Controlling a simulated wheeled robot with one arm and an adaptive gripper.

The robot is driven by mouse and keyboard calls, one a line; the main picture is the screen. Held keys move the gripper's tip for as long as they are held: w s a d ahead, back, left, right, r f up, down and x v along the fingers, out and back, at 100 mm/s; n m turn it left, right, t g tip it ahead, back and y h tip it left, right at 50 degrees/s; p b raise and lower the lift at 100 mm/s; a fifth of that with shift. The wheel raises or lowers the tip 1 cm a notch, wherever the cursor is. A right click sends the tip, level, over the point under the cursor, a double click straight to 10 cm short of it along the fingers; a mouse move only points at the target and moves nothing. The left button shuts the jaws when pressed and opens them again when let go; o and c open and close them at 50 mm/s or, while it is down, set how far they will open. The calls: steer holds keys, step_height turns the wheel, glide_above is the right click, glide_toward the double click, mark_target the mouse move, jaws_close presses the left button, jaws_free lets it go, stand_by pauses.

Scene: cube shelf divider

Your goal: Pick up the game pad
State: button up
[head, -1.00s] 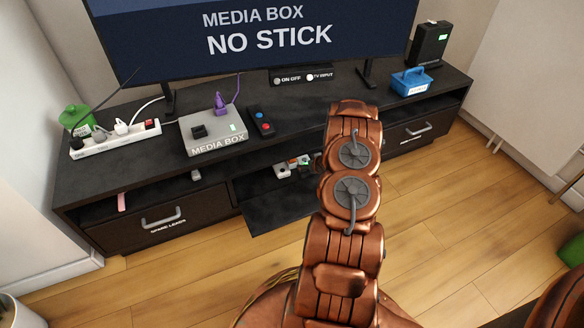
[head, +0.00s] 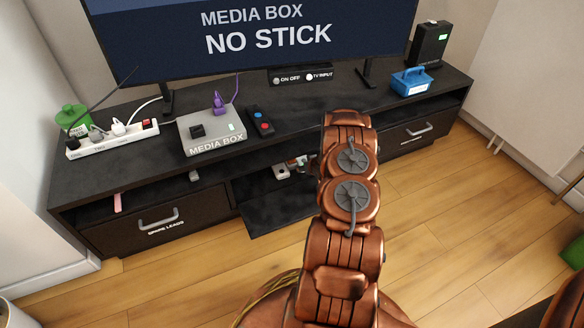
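A small pale grey-white object (head: 283,171), which may be the game pad, lies in the open middle compartment of the black TV bench. It is partly covered by my arm, and its shape is too small to make out fully. My copper arm reaches forward over the floor to the front of this compartment. My gripper is mostly hidden behind the arm. Small parts beside the arm near the pale object are too unclear to show the fingers or any contact.
The black TV bench (head: 90,180) carries a power strip (head: 110,140), a grey media box (head: 212,132), a remote (head: 260,121) and a blue box (head: 411,82). A flap (head: 275,214) hangs open below the compartment. The wooden floor (head: 440,210) at right is clear.

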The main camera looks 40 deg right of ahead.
steer(key=c, duration=0.5)
